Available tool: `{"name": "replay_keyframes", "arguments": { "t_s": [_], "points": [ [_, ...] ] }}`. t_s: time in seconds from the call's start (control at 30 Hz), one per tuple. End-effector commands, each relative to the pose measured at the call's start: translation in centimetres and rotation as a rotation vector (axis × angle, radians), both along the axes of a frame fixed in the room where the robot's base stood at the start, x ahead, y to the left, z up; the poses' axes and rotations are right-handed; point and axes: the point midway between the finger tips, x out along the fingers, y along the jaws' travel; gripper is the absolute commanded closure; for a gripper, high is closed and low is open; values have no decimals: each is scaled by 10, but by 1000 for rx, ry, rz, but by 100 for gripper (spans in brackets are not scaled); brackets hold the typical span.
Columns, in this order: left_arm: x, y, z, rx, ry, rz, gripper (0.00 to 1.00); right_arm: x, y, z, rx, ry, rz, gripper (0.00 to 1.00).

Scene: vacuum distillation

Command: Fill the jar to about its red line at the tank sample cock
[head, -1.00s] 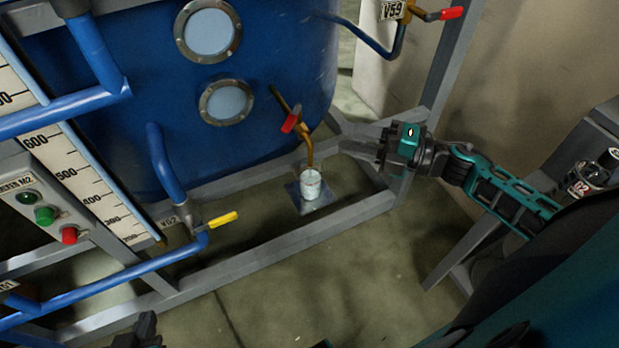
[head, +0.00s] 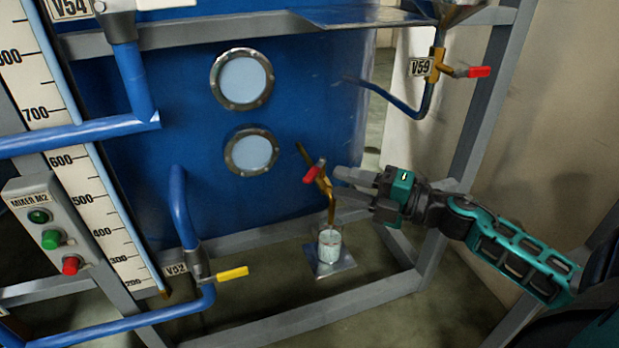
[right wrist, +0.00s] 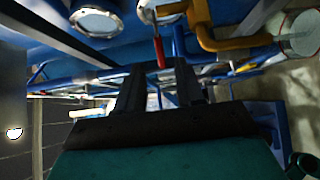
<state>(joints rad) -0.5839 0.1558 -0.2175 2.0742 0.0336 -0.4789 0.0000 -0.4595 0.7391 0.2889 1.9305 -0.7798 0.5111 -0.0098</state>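The jar (head: 329,246) stands upright on a small grey plate (head: 331,268), under the spout of the brass sample cock (head: 328,190) on the blue tank (head: 300,110). Its lower part looks pale and its upper part clear; I cannot tell the level against its red line. The cock's red handle (head: 314,172) lies crosswise to its pipe. My right gripper (head: 338,181) is open and empty, fingers pointing at the cock from the right. In the right wrist view, the red handle (right wrist: 160,52) shows just beyond and between the fingertips (right wrist: 160,72), apparently untouched. My left gripper is out of view.
A grey frame (head: 300,310) runs around the tank's foot. A yellow-handled valve (head: 232,273) and the mixer panel (head: 48,230) are at left.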

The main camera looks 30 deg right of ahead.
Motion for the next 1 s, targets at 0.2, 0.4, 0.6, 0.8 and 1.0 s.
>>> {"name": "replay_keyframes", "arguments": {
  "t_s": [0.2,0.4,0.6,0.8,1.0],
  "points": [
    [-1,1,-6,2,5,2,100,33,19,0,0,-2,1,63],
    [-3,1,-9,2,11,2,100,53,32,0,0,-1,1,63],
    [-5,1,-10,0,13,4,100,62,38,-1,0,1,0,63],
    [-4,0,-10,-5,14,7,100,63,38,-1,0,1,0,63],
    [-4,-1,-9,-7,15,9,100,63,38,-1,0,1,0,71]
  ]
}}
